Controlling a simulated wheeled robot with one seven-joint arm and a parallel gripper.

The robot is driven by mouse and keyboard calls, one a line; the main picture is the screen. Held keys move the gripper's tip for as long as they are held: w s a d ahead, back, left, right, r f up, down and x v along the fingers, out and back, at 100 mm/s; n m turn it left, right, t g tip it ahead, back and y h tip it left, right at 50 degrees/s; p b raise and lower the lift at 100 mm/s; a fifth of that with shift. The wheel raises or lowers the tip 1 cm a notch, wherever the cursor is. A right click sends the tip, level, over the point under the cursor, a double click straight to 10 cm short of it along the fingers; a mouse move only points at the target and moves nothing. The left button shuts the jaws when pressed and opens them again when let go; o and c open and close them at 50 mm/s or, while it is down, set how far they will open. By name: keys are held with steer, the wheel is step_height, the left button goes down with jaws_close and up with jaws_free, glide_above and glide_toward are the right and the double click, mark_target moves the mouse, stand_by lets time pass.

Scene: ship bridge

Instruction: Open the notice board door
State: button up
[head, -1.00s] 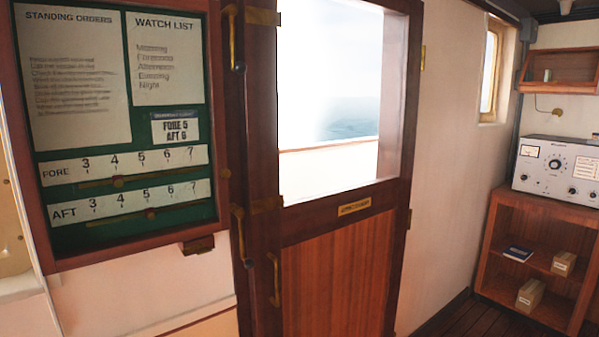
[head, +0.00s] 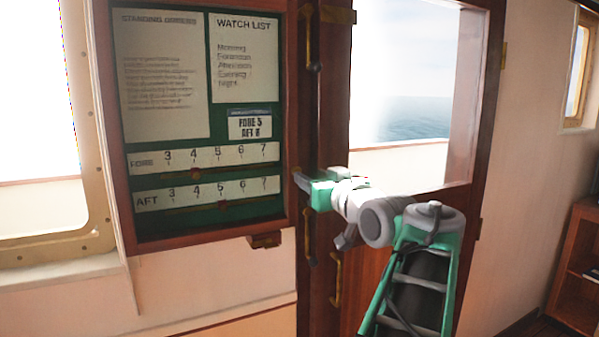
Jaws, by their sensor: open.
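The notice board (head: 110,215) hangs on the wall at left in the head view. It has a dark wooden frame around a green panel with papers and FORE and AFT number strips. Its door looks shut. A small wooden block (head: 264,240) sits below its lower right corner. My gripper (head: 300,182) is open at the right edge of the board's frame, pointing left. I cannot tell whether it touches the frame. It covers part of that edge, so any knob there is hidden.
A wooden cabin door (head: 328,120) with brass handles (head: 336,278) and a large window stands right behind my arm. A brass-framed window (head: 45,245) is at far left. A wooden shelf (head: 580,270) stands at the right edge.

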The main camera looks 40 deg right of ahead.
steer(key=p+x, duration=0.2)
steer(key=x, duration=0.5)
steer(key=shift+w+f, duration=0.1)
jaws_close()
stand_by(1.1)
